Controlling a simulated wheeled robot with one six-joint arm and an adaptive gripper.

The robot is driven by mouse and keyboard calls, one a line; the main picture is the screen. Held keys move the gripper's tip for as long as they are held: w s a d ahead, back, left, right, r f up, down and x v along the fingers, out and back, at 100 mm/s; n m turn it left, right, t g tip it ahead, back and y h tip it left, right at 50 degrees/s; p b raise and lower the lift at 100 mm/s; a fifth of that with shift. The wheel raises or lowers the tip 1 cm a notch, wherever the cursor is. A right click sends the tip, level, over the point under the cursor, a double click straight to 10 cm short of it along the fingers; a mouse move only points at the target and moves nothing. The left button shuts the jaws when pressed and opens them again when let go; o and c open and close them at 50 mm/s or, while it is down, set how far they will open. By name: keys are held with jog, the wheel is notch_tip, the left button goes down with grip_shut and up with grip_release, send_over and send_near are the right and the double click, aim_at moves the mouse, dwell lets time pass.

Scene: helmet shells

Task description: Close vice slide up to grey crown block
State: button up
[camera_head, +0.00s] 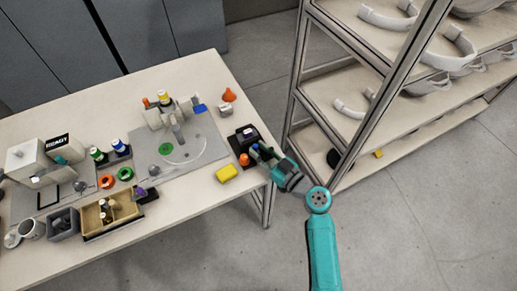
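A small black fixture (240,139), which looks like the vice, stands at the table's right edge. The slide and any gap to the block are too small to make out. My gripper (260,153) reaches in from the right, over the table edge, with its tips at or beside the blue knob. I cannot tell whether it touches, or how its fingers stand.
A grey fixture with a round plate (186,148), a wooden tray (92,231) and a white machine (27,160) stand further left. A metal rack with white shells (448,49) rises on the right, close to my arm.

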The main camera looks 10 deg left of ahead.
jog(key=v, duration=1.1)
jog(key=shift+s, duration=0.1)
jog(key=s+d+f+m+t+h, duration=0.1)
jog(key=s+d+f+m+h, duration=0.35)
jog(key=s, duration=0.45)
jog(key=s+d+f+m+h, duration=0.4)
jog(key=s+d+f+h, duration=0.15)
jog(key=s, duration=0.35)
jog(key=s+d+r+m+t+h, duration=0.1)
jog(key=s+d+r+h, duration=0.1)
jog(key=s+r, duration=0.5)
jog(key=s+d+r+m+t+h, duration=0.1)
jog(key=s+d+r+h, duration=0.1)
jog(key=s+r, duration=0.6)
jog(key=shift+s+d+t, duration=0.4)
jog(key=shift+s+d, duration=0.25)
jog(key=shift+s, duration=0.1)
